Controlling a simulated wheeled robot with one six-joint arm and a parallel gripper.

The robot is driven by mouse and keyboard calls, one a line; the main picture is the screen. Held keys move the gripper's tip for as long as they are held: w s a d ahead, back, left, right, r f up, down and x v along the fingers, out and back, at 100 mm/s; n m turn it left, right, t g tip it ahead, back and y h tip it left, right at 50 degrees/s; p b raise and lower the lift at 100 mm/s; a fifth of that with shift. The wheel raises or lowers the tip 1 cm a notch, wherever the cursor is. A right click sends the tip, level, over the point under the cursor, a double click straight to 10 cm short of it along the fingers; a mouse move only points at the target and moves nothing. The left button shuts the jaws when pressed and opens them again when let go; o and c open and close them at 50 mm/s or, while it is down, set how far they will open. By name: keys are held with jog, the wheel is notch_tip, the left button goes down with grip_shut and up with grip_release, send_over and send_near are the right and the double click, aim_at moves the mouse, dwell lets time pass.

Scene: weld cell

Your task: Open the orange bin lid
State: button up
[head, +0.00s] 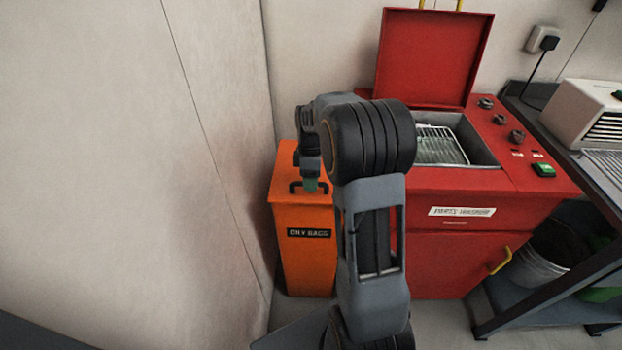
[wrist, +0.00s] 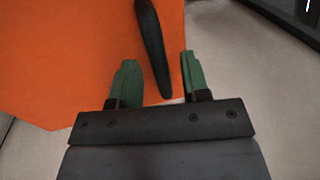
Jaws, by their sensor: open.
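The orange bin (head: 305,250) with a dark label stands on the floor between the wall and the red parts washer. Its lid (head: 286,165) looks shut, and my arm hides part of it. A black handle (head: 296,187) shows at the lid's front edge. My gripper (head: 311,184) is over the front of the lid at the handle. In the wrist view, my gripper (wrist: 158,80) is open, with its green fingertips on either side of the black handle (wrist: 152,45). Orange surface (wrist: 60,60) lies behind them. I cannot tell whether a finger touches the handle.
The red parts washer (head: 450,240) stands right of the bin, its lid (head: 430,55) raised and a wire rack in its basin. A pale wall (head: 130,160) is close on the left. A dark bench (head: 560,130) with a beige unit (head: 585,110) is at the right.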

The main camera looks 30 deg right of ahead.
jog(key=shift+c, duration=0.2)
grip_shut()
